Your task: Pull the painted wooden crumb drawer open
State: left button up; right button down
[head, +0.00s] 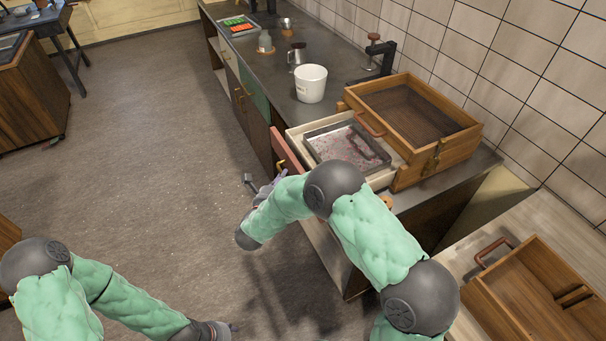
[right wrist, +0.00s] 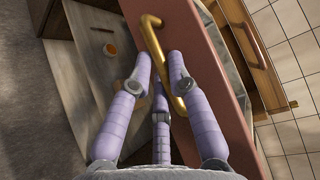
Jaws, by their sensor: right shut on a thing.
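In the head view my right gripper (head: 264,186) is partly hidden by my arm. My left gripper (head: 232,327) is low, far from the drawer; its fingers are too small to read.
The wooden box (head: 433,160) has an open, dark top. A white bucket (head: 311,84) and a metal jug (head: 297,56) stand farther back on the counter (head: 262,75). Another open wooden box (head: 520,300) is at lower right. The floor (head: 150,135) left of the counter is clear.

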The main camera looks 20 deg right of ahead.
jog(key=a, duration=0.6)
jog(key=shift+s+a+b, duration=0.25)
jog(key=shift+s+b, duration=0.05)
jog(key=shift+b, duration=0.15)
jog(key=shift+f, duration=0.15)
jog(key=c, duration=1.2)
grip_release()
jog(key=shift+a, duration=0.1)
jog(key=shift+o, duration=0.2)
jog(key=shift+a, duration=0.15)
jog(key=v, duration=1.2)
